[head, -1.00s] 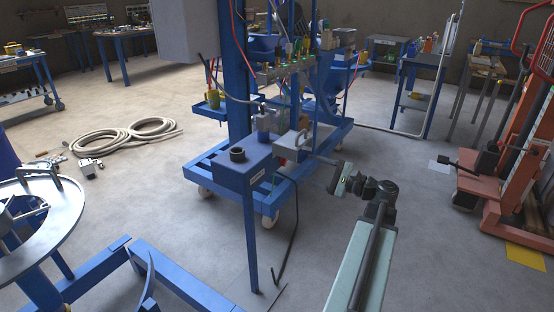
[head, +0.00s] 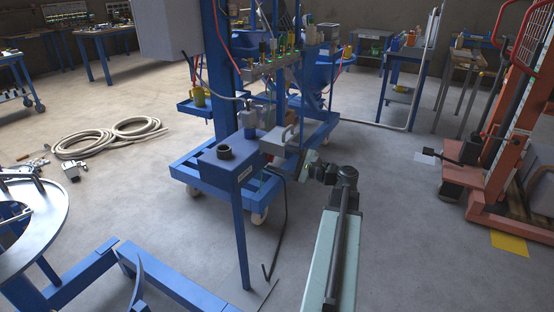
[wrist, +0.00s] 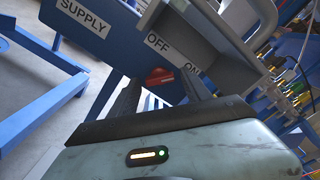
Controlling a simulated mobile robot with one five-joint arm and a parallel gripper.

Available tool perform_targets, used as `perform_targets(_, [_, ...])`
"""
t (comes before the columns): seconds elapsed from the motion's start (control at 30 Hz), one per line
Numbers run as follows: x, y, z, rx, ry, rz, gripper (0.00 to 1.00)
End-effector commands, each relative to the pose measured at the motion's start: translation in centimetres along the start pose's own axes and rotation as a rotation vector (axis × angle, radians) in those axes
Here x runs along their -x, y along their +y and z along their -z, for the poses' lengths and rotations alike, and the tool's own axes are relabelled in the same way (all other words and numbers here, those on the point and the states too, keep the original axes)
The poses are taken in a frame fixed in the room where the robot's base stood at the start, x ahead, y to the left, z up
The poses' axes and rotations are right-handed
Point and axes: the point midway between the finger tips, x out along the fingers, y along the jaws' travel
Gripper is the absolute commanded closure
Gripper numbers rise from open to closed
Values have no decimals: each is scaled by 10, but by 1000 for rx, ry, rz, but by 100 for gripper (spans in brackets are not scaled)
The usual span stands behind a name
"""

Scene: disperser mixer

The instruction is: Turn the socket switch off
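The red switch (wrist: 158,76) shows in the wrist view under the edge of a grey housing (wrist: 215,50), close to the OFF label (wrist: 158,44); the ON label (wrist: 192,68) is to its right. My gripper (wrist: 160,92) has its two dark fingers spread, with the switch showing between and beyond them. I cannot tell whether a finger touches it. In the head view the grey housing (head: 280,139) sits beside a blue box (head: 232,165), and my gripper (head: 305,170) is at its lower right. The switch cannot be made out there.
A SUPPLY label (wrist: 82,16) is on the blue panel. The blue frame (head: 190,170) stands on casters around the machine. A black cable (head: 284,225) hangs to the floor. An orange lift (head: 500,150) stands right; a coiled hose (head: 105,138) lies left.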

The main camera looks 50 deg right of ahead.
Motion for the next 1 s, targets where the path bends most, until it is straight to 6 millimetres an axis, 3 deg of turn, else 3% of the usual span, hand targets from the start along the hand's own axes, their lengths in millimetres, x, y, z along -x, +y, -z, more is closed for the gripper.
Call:
perform_targets(0.03, [0,0,0,0,0,0,60])
perform_targets(0.17, [0,0,0,0,-1,-1,97])
perform_targets(0.2, [-5,4,-5,0,-7,-6,100])
perform_targets(0.57, [-2,2,-2,70,-5,-4,100])
perform_targets(1.0, [-3,2,-2,432,-6,-4,100])
